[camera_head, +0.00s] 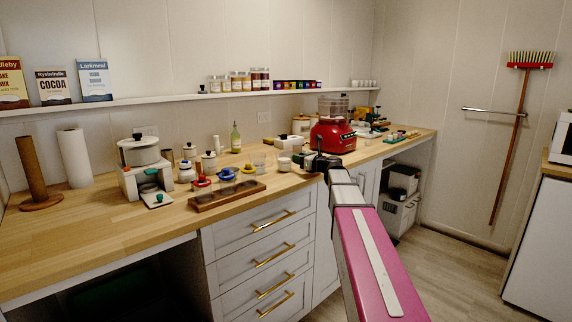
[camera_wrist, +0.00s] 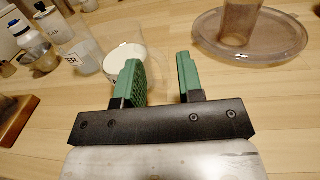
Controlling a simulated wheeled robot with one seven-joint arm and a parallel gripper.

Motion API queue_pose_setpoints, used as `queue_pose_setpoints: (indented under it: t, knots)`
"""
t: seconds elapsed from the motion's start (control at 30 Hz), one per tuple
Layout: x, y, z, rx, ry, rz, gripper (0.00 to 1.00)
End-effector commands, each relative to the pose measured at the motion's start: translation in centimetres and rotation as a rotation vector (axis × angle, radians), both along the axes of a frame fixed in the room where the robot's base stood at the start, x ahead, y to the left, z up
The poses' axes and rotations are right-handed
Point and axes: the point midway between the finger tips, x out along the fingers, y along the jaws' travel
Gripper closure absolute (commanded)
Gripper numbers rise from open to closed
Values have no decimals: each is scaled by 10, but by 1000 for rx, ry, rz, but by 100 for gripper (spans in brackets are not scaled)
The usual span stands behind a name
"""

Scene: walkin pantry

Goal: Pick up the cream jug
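A clear vessel with white inside (camera_wrist: 115,66), which may be the cream jug, stands on the wooden counter just beyond and left of my left finger in the wrist view. The finger hides part of it, and I see no handle or spout clearly. In the head view, my gripper (camera_head: 318,161) is low over the counter in front of the red blender. A small white cup (camera_head: 284,164) stands just left of it there; I cannot tell whether it is the same vessel.
A labelled jar (camera_wrist: 83,55) and bottles crowd the left. The head view shows a wooden tray (camera_head: 228,196), red blender (camera_head: 335,136) and green bottle (camera_head: 236,139). The counter's left front is clear.

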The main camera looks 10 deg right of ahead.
Motion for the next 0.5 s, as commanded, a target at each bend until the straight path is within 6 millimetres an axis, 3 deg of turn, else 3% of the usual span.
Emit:
queue_pose_setpoints:
  t: [0.13,0.23,0.5]
  knots:
    - [-1,0,0,0,0,0,65]
    - [-1,0,0,0,0,0,98]
    - [-1,0,0,1,-1,0,100]
